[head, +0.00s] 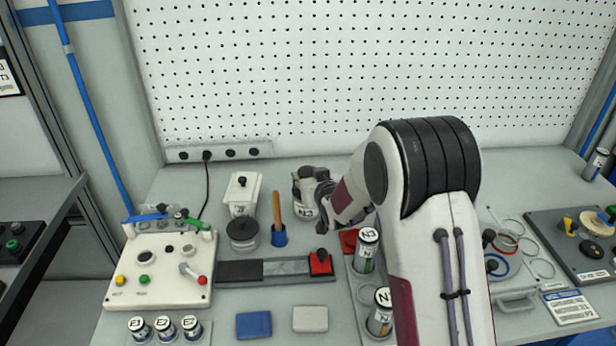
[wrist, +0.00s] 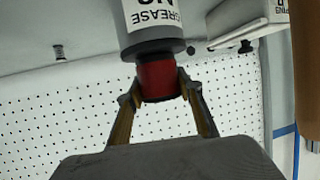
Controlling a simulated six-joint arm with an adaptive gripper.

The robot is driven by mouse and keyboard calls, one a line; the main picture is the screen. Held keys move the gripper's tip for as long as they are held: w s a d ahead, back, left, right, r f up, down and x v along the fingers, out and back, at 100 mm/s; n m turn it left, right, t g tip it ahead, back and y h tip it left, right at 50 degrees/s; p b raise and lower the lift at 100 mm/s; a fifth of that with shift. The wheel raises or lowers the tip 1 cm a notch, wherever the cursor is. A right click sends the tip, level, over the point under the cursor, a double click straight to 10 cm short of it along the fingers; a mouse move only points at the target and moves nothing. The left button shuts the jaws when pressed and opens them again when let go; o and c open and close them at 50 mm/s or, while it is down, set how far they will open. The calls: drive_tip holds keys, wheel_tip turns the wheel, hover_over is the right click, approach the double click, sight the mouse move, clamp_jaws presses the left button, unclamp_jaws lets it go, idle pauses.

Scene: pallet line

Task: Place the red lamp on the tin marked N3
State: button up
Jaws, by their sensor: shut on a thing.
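The red lamp (wrist: 158,80) is a short red cylinder between my gripper's fingertips (wrist: 160,86) in the wrist view. My gripper is shut on it. The lamp lines up with the dark lid of a white-labelled tin (wrist: 150,18) reading GREASE, its number partly cut off. Lamp and lid look in contact or very close; I cannot tell which. In the head view this tin (head: 302,196) stands at the back of the bench, its label apparently N3, partly hidden by my gripper (head: 323,210). The lamp cannot be made out there.
A wooden handle (head: 277,210) in a blue holder and a white lidded box (head: 243,193) stand left of the tin. Two labelled tins (head: 366,250) (head: 380,318) stand in a tray at the right. A slide with a red block (head: 320,263) lies in front.

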drive_tip(key=shift+f, duration=0.1)
drive_tip(key=o, duration=1.1)
drive_tip(key=shift+v, duration=6.05)
